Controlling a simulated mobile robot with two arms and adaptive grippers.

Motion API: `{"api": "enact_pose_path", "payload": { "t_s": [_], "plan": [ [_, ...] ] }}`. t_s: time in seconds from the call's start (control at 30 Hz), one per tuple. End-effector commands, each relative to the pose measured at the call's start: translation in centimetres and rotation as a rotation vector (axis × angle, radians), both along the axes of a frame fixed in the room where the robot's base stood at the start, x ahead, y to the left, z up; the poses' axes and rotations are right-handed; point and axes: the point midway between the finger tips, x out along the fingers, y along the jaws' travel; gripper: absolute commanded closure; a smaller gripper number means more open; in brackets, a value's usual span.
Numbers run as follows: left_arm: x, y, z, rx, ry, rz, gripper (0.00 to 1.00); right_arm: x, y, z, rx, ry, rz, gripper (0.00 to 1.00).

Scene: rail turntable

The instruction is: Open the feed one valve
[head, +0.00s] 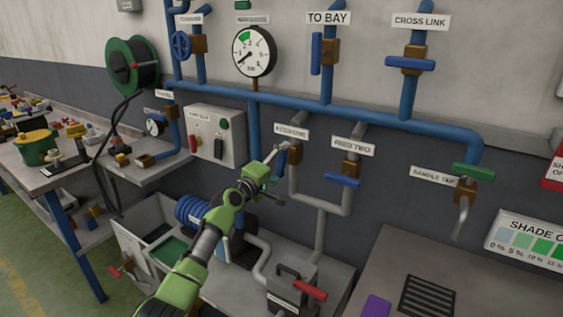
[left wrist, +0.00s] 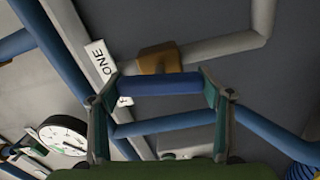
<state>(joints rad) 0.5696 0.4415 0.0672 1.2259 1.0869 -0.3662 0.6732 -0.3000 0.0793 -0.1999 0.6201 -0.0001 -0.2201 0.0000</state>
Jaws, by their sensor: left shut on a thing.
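The feed one valve is on the wall pipes at the centre of the head view, with a brass body (head: 296,151) and a label (head: 291,132) above it. Its blue lever (head: 282,158) is partly hidden by my left gripper (head: 274,173). In the left wrist view the blue lever (left wrist: 160,84) spans between the two fingers of my left gripper (left wrist: 158,92), just in front of the brass body (left wrist: 158,60). The fingers are far apart but hold the lever at its ends. The label there shows "ONE" (left wrist: 103,62). My right gripper is not in view.
The feed two valve (head: 350,168) with a crosswise blue lever sits close to the right. A pressure gauge (head: 254,50) is above. A control box (head: 214,135) is to the left. A basin (head: 160,240) and a bench with a red-handled box (head: 292,285) lie below.

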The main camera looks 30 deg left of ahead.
Motion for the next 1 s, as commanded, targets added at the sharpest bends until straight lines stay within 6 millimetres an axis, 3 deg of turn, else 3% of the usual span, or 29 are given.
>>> {"api": "enact_pose_path", "payload": {
  "t_s": [0.47,0.5,0.57,1.0],
  "plan": [
    [0.00,0.00,-0.10,-0.016,0.003,0.000,0.50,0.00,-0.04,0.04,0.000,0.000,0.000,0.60],
    [0.00,0.00,-0.10,-0.015,0.001,0.000,0.26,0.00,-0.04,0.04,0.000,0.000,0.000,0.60],
    [0.00,0.00,-0.10,-0.015,0.002,0.000,0.11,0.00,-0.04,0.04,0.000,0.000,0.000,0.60],
    [-0.34,0.00,-0.14,-0.014,0.003,-0.001,0.11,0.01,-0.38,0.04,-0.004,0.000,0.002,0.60]
  ]
}}
